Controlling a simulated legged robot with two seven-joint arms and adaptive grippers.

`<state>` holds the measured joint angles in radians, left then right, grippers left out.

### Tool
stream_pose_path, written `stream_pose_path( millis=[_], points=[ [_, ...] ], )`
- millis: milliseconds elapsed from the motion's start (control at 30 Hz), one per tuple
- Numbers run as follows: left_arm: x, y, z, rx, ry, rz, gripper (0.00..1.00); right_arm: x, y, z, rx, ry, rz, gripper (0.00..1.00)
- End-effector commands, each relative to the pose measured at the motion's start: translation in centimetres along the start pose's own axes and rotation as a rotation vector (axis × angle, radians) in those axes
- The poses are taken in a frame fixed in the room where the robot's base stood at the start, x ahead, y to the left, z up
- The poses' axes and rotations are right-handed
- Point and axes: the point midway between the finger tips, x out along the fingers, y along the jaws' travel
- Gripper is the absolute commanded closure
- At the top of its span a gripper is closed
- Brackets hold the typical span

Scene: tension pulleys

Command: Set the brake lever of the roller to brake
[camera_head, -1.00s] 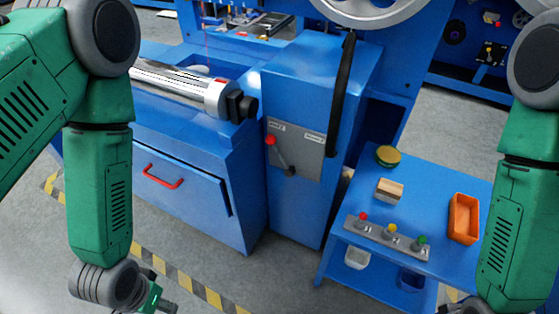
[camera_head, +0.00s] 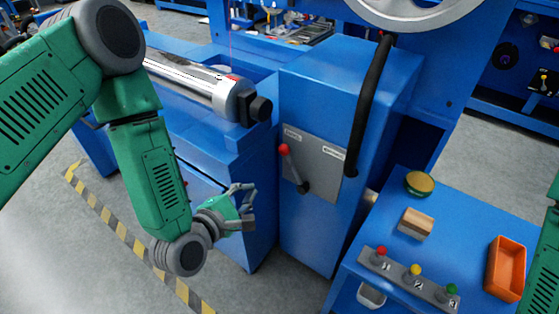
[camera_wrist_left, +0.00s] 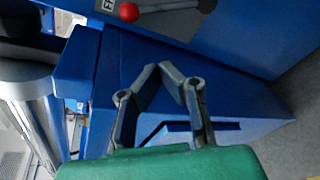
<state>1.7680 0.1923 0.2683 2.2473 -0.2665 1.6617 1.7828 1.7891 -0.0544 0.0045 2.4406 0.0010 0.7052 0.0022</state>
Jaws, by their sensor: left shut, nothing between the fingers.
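The brake lever (camera_head: 292,165) has a red knob and a dark shaft on a grey plate (camera_head: 325,168) on the front of the blue cabinet. It tilts up and left toward the left of two small labels, which are too small to read here. Its red knob also shows at the top of the left wrist view (camera_wrist_left: 129,12), beside a partly cut label. The silver roller (camera_head: 205,86) lies left of the cabinet. My left gripper (camera_head: 250,203) is shut and empty, left of and below the lever, apart from it. Its fingers show in the left wrist view (camera_wrist_left: 174,80). My right gripper is out of view.
A blue side table at the right holds a button panel (camera_head: 408,278), an orange bin (camera_head: 507,268), a wooden block (camera_head: 415,223) and a round green-and-yellow item (camera_head: 420,183). A black hose (camera_head: 368,105) runs down the cabinet, right of the plate. Striped floor tape (camera_head: 122,232) lies at left.

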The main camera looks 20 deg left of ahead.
Motion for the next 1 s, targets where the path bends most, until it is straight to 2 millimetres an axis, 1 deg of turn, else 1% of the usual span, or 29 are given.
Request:
stream_pose_path(
  millis=[100,200,333,667,767,867,1000],
  points=[
    [0.6,1.1,0.5,-0.123,-0.033,0.070,1.00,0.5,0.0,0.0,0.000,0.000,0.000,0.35],
    [0.8,1.7,0.7,-0.179,-0.048,0.099,1.00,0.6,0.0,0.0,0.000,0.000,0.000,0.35],
    [0.8,2.0,0.8,-0.203,-0.055,0.111,1.00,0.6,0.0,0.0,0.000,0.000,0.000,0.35],
    [1.1,2.0,0.8,-0.200,-0.055,0.110,1.00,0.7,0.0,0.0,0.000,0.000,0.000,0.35],
    [2.0,2.0,0.8,-0.198,-0.057,0.110,1.00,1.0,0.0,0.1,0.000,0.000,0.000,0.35],
    [3.6,2.3,0.9,-0.198,-0.058,0.112,1.00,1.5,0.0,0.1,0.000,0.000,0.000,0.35],
    [6.3,2.5,1.0,-0.197,-0.058,0.112,1.00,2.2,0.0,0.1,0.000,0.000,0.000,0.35]
  ],
)
